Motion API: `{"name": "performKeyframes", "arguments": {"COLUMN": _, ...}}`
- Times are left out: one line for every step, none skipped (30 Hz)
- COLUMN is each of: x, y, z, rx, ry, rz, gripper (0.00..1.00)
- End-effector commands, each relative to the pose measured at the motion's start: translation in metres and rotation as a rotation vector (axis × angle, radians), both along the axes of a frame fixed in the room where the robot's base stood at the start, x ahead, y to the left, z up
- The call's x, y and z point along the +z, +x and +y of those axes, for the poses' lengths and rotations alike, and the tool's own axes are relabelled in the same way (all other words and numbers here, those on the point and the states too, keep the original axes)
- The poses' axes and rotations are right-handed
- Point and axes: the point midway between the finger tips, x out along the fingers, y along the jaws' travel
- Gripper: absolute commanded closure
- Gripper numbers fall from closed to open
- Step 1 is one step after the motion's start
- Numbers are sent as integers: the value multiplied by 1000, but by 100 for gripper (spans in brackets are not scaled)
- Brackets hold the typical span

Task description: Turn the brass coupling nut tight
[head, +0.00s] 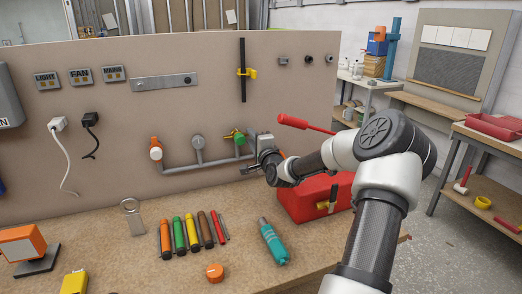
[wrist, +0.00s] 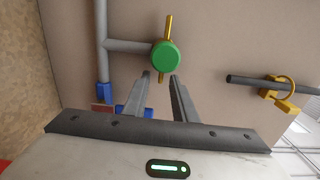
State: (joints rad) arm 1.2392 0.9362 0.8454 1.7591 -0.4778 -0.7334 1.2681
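No separate brass coupling nut can be told for sure. A brass-coloured bar (wrist: 168,27) shows behind a round green knob (wrist: 166,55) on a grey pipe in the wrist view. In the head view the green knob (head: 239,138) is at the right end of the pipe run, with yellow-brass beside it (head: 229,135). My gripper (head: 254,145) is close to the right of it. The fingertips appear just below the knob; contact cannot be told.
The grey pipe (head: 200,163) runs along the panel to an orange valve (head: 155,148). A black rod with a yellow clamp (head: 246,72) stands above. A red toolbox (head: 310,198) lies under my arm. Several coloured tools (head: 192,232) and a teal tool (head: 273,242) lie on the bench.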

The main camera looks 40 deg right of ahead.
Motion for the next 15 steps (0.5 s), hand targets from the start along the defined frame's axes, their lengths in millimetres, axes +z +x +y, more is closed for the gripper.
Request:
{"name": "performKeyframes", "arguments": {"x": 0, "y": -10, "z": 2, "rx": 0, "ry": 0, "rz": 3, "gripper": 75}}
{"name": "performKeyframes", "arguments": {"x": 1, "y": -16, "z": 3, "rx": -2, "ry": -1, "rz": 2, "gripper": 75}}
{"name": "performKeyframes", "arguments": {"x": 1, "y": -25, "z": 5, "rx": -2, "ry": 0, "rz": 3, "gripper": 75}}
{"name": "performKeyframes", "arguments": {"x": 1, "y": -33, "z": 7, "rx": -2, "ry": -1, "rz": 3, "gripper": 75}}
{"name": "performKeyframes", "arguments": {"x": 1, "y": -40, "z": 9, "rx": -2, "ry": -1, "rz": 3, "gripper": 75}}
{"name": "performKeyframes", "arguments": {"x": 1, "y": -50, "z": 11, "rx": -2, "ry": -1, "rz": 4, "gripper": 75}}
{"name": "performKeyframes", "arguments": {"x": 1, "y": -57, "z": 14, "rx": -2, "ry": -1, "rz": 3, "gripper": 75}}
{"name": "performKeyframes", "arguments": {"x": 1, "y": -65, "z": 16, "rx": -2, "ry": -1, "rz": 4, "gripper": 75}}
{"name": "performKeyframes", "arguments": {"x": 1, "y": -74, "z": 18, "rx": -1, "ry": 0, "rz": 3, "gripper": 75}}
{"name": "performKeyframes", "arguments": {"x": 1, "y": -81, "z": 20, "rx": -2, "ry": -1, "rz": 3, "gripper": 75}}
{"name": "performKeyframes", "arguments": {"x": 1, "y": -88, "z": 22, "rx": -2, "ry": 0, "rz": 3, "gripper": 75}}
{"name": "performKeyframes", "arguments": {"x": 1, "y": -98, "z": 24, "rx": -2, "ry": 1, "rz": 3, "gripper": 75}}
{"name": "performKeyframes", "arguments": {"x": 1, "y": -104, "z": 27, "rx": -1, "ry": 1, "rz": 3, "gripper": 75}}
{"name": "performKeyframes", "arguments": {"x": 1, "y": -110, "z": 28, "rx": -2, "ry": 0, "rz": 3, "gripper": 75}}
{"name": "performKeyframes", "arguments": {"x": 1, "y": -118, "z": 30, "rx": -1, "ry": 1, "rz": 3, "gripper": 75}}
